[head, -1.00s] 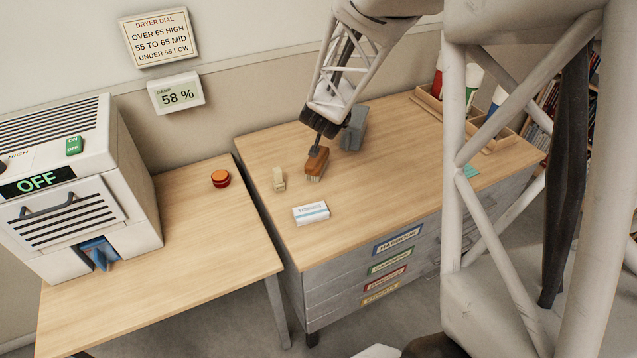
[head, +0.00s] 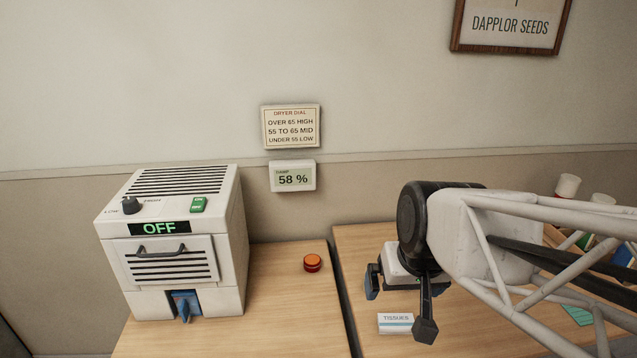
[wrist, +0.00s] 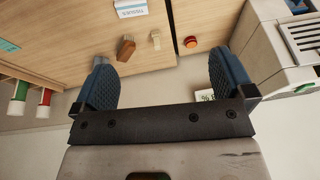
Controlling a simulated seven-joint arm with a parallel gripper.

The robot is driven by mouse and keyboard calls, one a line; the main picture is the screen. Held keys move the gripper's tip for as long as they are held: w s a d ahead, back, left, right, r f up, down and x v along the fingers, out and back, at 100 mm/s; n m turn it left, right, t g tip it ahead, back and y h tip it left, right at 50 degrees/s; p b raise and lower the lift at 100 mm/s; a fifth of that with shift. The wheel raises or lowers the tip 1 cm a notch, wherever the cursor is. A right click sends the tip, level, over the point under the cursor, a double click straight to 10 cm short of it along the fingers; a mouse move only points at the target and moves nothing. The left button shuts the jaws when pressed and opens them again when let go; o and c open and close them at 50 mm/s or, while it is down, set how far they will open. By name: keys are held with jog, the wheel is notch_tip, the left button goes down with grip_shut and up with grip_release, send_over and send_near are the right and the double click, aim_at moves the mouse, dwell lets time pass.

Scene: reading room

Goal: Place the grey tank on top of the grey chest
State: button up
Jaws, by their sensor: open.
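The grey chest's wooden top (head: 360,243) lies at the right in the head view and at upper left in the wrist view (wrist: 70,32). My gripper (head: 398,302) is over that top, with its blue-padded fingers spread and empty in the wrist view (wrist: 160,62). I cannot make out the grey tank now. A grey block stood on the chest's rear part in the earlier head view; my arm or left-hand finger may hide that spot. The chest's drawer fronts are out of view.
A tissue box (head: 396,322) lies on the chest top. A brown brush (wrist: 126,47) and a small beige block (wrist: 155,39) are near it. A red button (head: 312,263) and a white dryer reading OFF (head: 185,207) stand on the left table. Bottles (head: 567,186) stand at right.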

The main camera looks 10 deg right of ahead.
jog(key=shift+g+h, duration=0.3)
jog(key=shift+g, duration=0.3)
jog(key=s, duration=0.5)
jog(key=shift+s+r, duration=0.15)
jog(key=shift+r, duration=0.05)
